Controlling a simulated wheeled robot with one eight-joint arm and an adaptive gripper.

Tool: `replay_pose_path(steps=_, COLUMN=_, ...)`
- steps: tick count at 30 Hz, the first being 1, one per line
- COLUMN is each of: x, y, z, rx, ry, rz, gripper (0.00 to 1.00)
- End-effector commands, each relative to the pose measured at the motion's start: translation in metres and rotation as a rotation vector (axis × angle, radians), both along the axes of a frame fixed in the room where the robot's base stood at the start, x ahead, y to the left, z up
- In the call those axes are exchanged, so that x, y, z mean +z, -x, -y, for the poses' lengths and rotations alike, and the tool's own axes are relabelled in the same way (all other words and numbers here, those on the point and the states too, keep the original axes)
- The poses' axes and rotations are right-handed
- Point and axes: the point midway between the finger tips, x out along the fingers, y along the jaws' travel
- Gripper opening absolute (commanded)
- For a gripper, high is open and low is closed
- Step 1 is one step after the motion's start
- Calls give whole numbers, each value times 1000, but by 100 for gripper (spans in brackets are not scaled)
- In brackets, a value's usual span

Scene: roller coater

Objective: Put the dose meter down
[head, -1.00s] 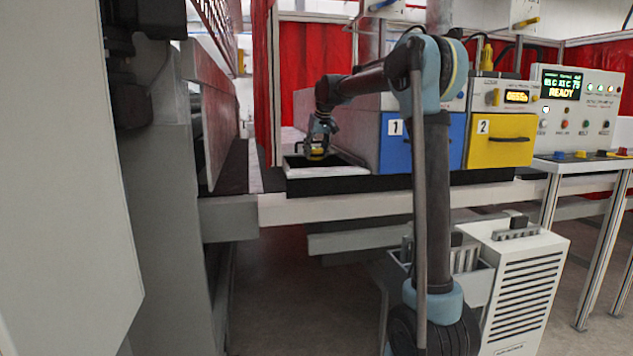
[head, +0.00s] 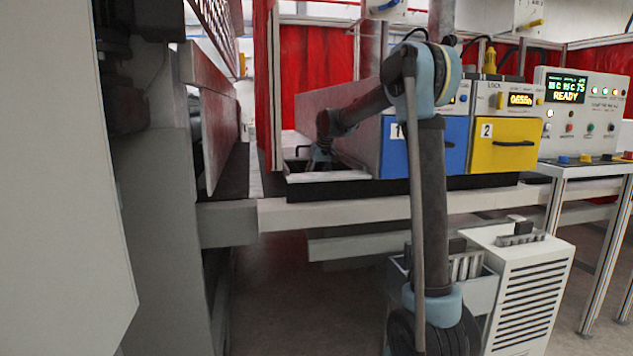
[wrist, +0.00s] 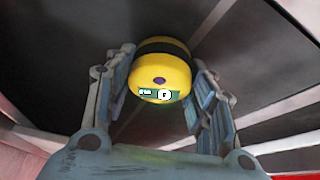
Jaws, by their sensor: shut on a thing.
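The dose meter (wrist: 161,73) is a rounded yellow body with a black band, a dark round button and a small lit display. In the wrist view it sits between the two fingers of my gripper (wrist: 160,95), which is shut on it. In the head view my gripper (head: 317,158) is low at the white-rimmed tray (head: 325,177) left of the blue box. The meter itself is hidden in the head view. I cannot tell whether it touches the surface beneath it.
A blue box marked 1 (head: 425,150) stands right of the tray, with a yellow box marked 2 (head: 505,145) beside it. A control panel (head: 580,110) reads READY at the right. Red curtains (head: 315,80) hang behind. A grey machine wall (head: 165,200) stands left.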

Motion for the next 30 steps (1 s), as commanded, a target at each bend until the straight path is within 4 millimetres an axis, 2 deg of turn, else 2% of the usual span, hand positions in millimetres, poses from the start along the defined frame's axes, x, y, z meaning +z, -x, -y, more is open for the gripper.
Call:
replay_pose_path(steps=3, x=-7, y=0, z=0, rx=0, ry=0, rz=0, gripper=20)
replay_pose_path(steps=11, x=-7, y=0, z=0, rx=0, ry=0, rz=0, gripper=20)
replay_pose_path(steps=12, x=-7, y=0, z=0, rx=0, ry=0, rz=0, gripper=59)
replay_pose_path(steps=14, x=-7, y=0, z=0, rx=0, ry=0, rz=0, gripper=70)
replay_pose_path(steps=25, x=-6, y=0, z=0, rx=0, ry=0, rz=0, gripper=70)
replay_pose_path(steps=30, x=8, y=6, z=3, rx=0, ry=0, rz=0, gripper=70)
